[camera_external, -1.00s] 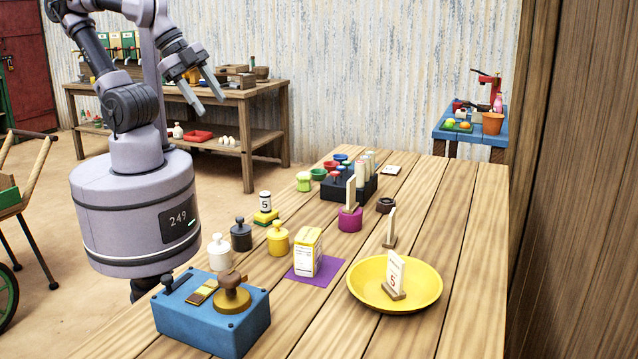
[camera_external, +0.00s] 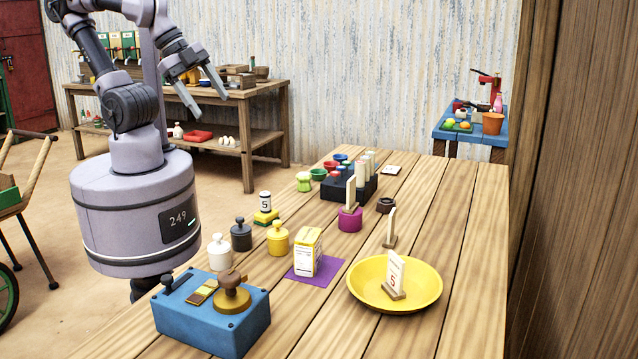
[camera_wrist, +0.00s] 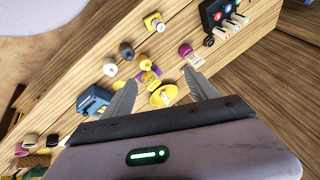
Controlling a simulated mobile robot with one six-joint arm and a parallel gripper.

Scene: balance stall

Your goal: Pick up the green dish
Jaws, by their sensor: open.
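A small green dish (camera_external: 318,174) sits on the wooden table near its far left edge, beside a red dish (camera_external: 330,165) and a blue dish (camera_external: 341,157). My gripper (camera_external: 211,97) is open and empty, raised high above and to the left of the table, well apart from the green dish. In the wrist view its two fingers (camera_wrist: 160,78) stand wide apart with the tabletop far beyond them. I cannot make out the green dish in the wrist view.
Several weights, a carton (camera_external: 308,250), a yellow plate (camera_external: 420,295) and a blue box (camera_external: 190,325) are nearer. The table's right side is mostly clear.

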